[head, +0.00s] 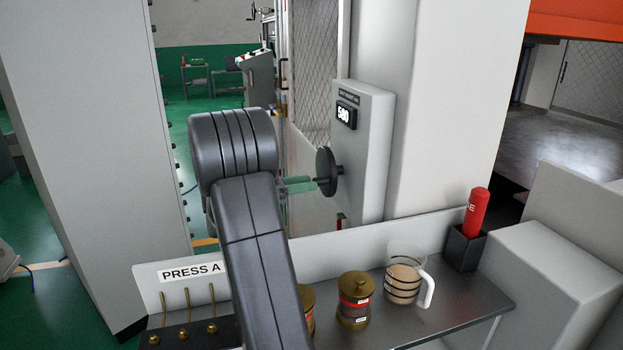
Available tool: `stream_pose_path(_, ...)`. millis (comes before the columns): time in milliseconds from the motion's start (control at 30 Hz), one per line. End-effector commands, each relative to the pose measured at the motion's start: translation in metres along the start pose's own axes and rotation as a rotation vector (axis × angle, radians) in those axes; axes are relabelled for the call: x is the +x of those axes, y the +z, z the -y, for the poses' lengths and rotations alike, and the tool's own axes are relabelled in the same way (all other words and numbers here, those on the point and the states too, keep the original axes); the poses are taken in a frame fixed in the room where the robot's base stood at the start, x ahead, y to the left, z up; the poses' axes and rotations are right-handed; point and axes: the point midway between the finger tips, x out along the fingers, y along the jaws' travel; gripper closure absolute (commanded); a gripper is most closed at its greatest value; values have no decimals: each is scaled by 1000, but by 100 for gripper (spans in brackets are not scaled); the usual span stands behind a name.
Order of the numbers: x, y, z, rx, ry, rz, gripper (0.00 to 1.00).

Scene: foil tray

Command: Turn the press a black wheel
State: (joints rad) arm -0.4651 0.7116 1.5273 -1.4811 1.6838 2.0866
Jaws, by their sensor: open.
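The black wheel (326,173) is a dark disc seen nearly edge-on. It is mounted on the left side of a light grey box (372,150) on the press column. A small dark handle sticks out of its face to the left. My gripper (307,185) is mostly hidden behind my dark arm. Only its greenish finger ends show, open and pointing right at the handle. They are close to the handle; I cannot tell whether they touch it.
Grey press columns stand left (90,150) and right (455,110).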

Motion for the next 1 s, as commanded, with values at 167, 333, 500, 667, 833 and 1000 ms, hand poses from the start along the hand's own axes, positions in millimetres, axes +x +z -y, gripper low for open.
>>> stream_pose_path(167,20,-1,0,-1,1,0,57)
stream_pose_path(333,24,0,0,0,0,-1,57)
stream_pose_path(500,24,0,0,0,0,0,57)
stream_pose_path(667,24,0,0,0,0,0,82)
stream_pose_path(833,24,0,0,0,0,0,100)
stream_pose_path(1000,25,0,1,-5,0,0,100)
